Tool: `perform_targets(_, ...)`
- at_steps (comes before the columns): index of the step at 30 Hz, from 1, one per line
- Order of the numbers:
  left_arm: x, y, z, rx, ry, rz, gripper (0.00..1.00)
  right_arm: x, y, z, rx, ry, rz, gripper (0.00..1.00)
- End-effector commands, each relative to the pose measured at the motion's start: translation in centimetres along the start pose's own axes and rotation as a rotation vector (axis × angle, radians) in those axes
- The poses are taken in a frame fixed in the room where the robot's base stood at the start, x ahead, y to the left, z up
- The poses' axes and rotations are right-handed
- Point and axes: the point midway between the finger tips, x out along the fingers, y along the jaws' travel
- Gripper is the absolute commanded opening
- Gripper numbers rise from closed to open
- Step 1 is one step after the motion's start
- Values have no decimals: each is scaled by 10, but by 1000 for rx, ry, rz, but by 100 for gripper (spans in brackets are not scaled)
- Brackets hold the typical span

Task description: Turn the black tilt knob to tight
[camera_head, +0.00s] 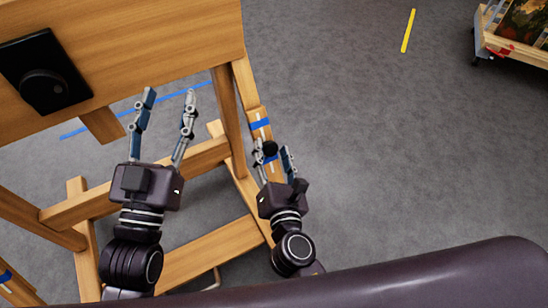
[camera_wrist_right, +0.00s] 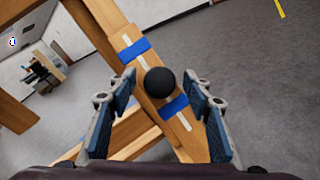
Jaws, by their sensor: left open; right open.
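The black tilt knob (camera_wrist_right: 159,82) is a round ball in the right wrist view, on a slanted wooden bar with blue tape and pale marks. It lies between the open fingers of my right gripper (camera_wrist_right: 160,112), a little beyond the tips, with no contact visible. In the head view the knob (camera_head: 270,148) shows beside the fingertips of my right gripper (camera_head: 274,153). My left gripper (camera_head: 168,97) is open and empty in front of the wooden frame, below the panel.
A wooden easel-like frame (camera_head: 190,155) stands before me, its panel (camera_head: 150,50) bearing a black plate with a round dial (camera_head: 44,90). A wheeled cart (camera_head: 510,45) stands far right. Grey floor is clear on the right, with a yellow strip (camera_head: 408,30).

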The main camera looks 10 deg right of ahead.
Motion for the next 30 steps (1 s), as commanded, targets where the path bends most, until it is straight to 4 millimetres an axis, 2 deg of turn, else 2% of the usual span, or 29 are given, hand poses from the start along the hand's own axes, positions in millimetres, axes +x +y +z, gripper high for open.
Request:
perform_targets(5, 0, 0, 0, 0, 0, 0, 47, -22, -1, -2, -2, 4, -1, 46)
perform_targets(12, 0, 0, 0, 0, 0, 0, 47, -74, -1, -2, -5, 5, 0, 46)
perform_targets(18, 0, 0, 0, 0, 0, 0, 47, -107, -1, -1, -3, 3, -1, 46)
perform_targets(23, 0, 0, 0, 0, 0, 0, 47, -118, -1, 0, 0, 1, -1, 46)
perform_targets(30, 0, 0, 0, 0, 0, -1, 47, -119, 0, 0, 0, -1, -1, 46)
